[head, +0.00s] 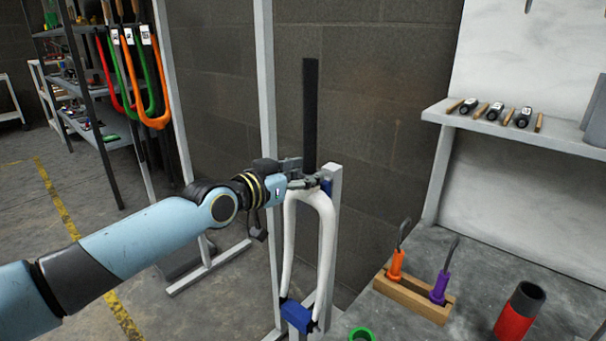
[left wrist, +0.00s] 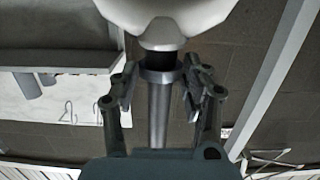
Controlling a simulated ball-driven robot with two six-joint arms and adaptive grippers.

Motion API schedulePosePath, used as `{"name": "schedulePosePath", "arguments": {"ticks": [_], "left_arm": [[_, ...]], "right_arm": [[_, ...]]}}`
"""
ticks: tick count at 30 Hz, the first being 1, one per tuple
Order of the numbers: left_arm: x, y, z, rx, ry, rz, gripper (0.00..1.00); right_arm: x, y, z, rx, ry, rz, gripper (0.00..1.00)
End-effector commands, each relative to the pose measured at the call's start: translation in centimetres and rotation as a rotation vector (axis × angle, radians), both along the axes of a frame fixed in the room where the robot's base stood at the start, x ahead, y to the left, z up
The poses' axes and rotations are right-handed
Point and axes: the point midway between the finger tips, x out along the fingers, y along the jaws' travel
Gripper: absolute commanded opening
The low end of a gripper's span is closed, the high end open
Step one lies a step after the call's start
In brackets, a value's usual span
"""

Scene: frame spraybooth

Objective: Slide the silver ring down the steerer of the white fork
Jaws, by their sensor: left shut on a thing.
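The white fork (head: 323,204) stands upright with its legs down, held at a blue-clamped stand. Its steerer (head: 311,115) rises from the crown and looks dark in the head view. My left gripper (head: 306,183) is at the base of the steerer, just above the crown. In the left wrist view the picture is turned over, with the fork crown (left wrist: 165,20) at the top. There the silver ring (left wrist: 160,76) is around the steerer (left wrist: 158,120), with a short dark gap between it and the crown. My right gripper is not in view.
A grey stand post (head: 329,240) is close behind the fork, with a blue clamp (head: 297,315) low on the legs. A workbench at right holds a wooden tool block (head: 412,298) and a red-and-black cylinder (head: 519,312).

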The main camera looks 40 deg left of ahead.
Motion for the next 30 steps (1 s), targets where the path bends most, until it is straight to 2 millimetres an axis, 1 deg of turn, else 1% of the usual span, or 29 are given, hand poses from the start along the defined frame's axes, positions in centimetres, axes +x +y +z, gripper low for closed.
{"name": "schedulePosePath", "arguments": {"ticks": [6,7,12,13,23,26,30], "left_arm": [[0.0,0.0,-0.1,0.000,-0.001,0.000,0.24],[0.0,0.0,-0.1,0.000,-0.001,0.000,0.49],[0.0,0.0,-0.1,0.000,0.000,0.000,0.71],[0.0,0.0,-0.1,0.000,0.000,0.000,0.73],[-0.3,0.1,-0.1,0.002,0.001,0.000,0.73],[-1.1,0.2,0.0,0.004,0.002,0.000,0.73],[-3.0,0.3,0.3,0.007,0.002,-0.002,0.73]], "right_arm": [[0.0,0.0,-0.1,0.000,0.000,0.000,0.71],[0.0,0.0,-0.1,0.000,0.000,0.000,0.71],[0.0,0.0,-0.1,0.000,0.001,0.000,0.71],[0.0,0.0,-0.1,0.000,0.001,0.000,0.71],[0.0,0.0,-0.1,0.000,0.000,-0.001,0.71],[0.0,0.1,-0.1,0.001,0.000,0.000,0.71],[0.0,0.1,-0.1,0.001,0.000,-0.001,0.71]]}}
